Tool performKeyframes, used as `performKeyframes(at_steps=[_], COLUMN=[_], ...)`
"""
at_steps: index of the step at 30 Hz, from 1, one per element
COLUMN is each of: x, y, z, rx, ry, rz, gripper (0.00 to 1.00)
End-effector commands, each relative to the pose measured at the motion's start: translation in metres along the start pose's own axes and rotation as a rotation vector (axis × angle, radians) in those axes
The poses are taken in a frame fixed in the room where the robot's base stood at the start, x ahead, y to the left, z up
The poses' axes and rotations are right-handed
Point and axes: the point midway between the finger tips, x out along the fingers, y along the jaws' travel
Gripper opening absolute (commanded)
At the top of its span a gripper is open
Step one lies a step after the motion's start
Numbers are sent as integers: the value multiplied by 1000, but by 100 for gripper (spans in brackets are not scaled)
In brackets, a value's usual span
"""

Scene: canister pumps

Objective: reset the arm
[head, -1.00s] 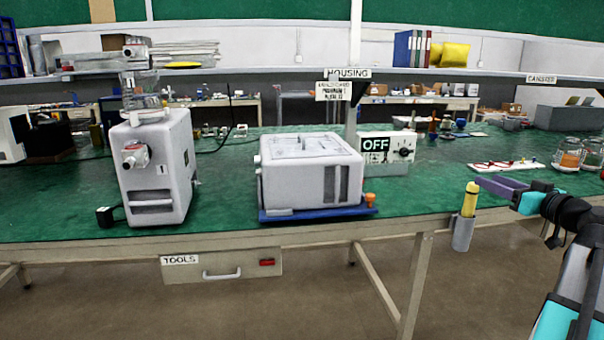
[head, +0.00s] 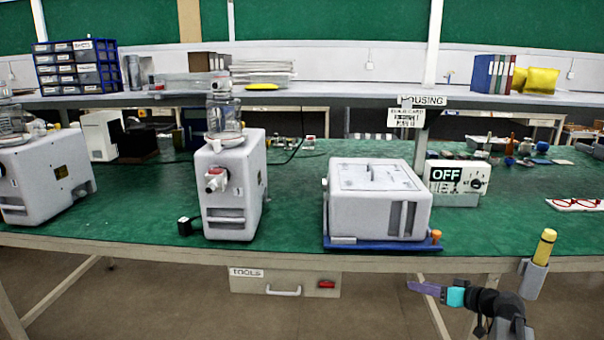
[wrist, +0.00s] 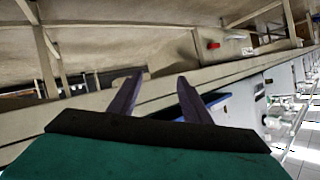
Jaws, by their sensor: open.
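My gripper (head: 424,288) is low at the right in the head view, in front of the bench's front edge and below the bench top. Its purple fingers point left. In the wrist view my gripper (wrist: 158,92) shows two purple fingers spread apart with nothing between them. The bench edge and the underside of the bench lie beyond the fingers there. My dark and teal arm comes in from the lower right in the head view.
A white pump (head: 232,190) and a white housing box (head: 378,200) on a blue tray (head: 388,244) stand on the green bench. A yellow-topped tool in a grey holder (head: 535,278) hangs at the front edge, right of my gripper. A tools drawer (head: 285,283) is below.

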Motion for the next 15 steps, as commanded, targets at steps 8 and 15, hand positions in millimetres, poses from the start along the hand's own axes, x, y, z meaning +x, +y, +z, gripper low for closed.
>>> performKeyframes(at_steps=[8, 15], x=[61, 92], y=[-58, -109], z=[86, 168], rx=[59, 103], ry=[-203, -391], rz=[-76, -122], gripper=[44, 44])
